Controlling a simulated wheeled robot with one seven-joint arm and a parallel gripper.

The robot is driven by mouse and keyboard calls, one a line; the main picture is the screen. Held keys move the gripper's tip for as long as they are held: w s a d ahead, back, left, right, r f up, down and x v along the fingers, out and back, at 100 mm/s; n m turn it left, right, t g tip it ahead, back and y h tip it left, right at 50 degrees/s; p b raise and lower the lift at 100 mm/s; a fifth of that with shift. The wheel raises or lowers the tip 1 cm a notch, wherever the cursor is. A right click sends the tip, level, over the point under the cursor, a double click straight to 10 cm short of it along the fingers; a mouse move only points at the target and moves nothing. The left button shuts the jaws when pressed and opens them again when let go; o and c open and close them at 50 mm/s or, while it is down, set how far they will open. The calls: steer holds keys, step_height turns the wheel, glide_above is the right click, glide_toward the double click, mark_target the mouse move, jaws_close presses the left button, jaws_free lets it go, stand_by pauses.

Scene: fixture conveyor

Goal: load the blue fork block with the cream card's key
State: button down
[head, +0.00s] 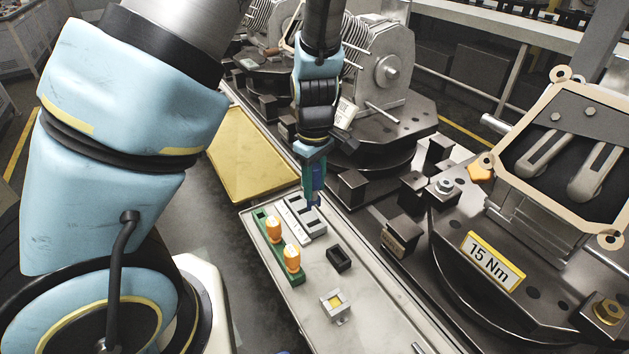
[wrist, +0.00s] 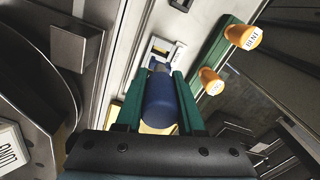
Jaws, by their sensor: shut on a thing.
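My gripper (head: 315,180) is over the pale bench strip, pointing down. In the wrist view its green fingers (wrist: 160,95) are shut on a dark blue rounded piece (wrist: 160,105). The blue piece also shows below the fingers in the head view (head: 314,199), close to the grey-and-white slotted holder (head: 307,230). I cannot tell whether it touches the holder. The holder shows ahead of the fingers in the wrist view (wrist: 166,50).
A green rail (head: 293,273) with two orange-capped pieces stands left of the holder. A small black open box (head: 339,259) and a pale block with a yellow centre (head: 335,304) stand nearer me. Dark fixtures, one with a 15 Nm plate (head: 493,261), crowd the right. A yellow panel (head: 250,155) lies left.

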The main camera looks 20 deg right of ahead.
mark_target(314, 199)
steer(key=shift+f+b, duration=1.5)
steer(key=shift+f, duration=0.9)
steer(key=shift+f, duration=0.2)
steer(key=shift+f+b, duration=0.8)
steer(key=shift+f, duration=0.05)
steer(key=shift+f, duration=0.45)
steer(key=shift+r+p, duration=1)
steer(key=shift+r, duration=0.2)
stand_by(1.0)
steer(key=shift+r+p, duration=2.9)
steer(key=shift+p, duration=0.15)
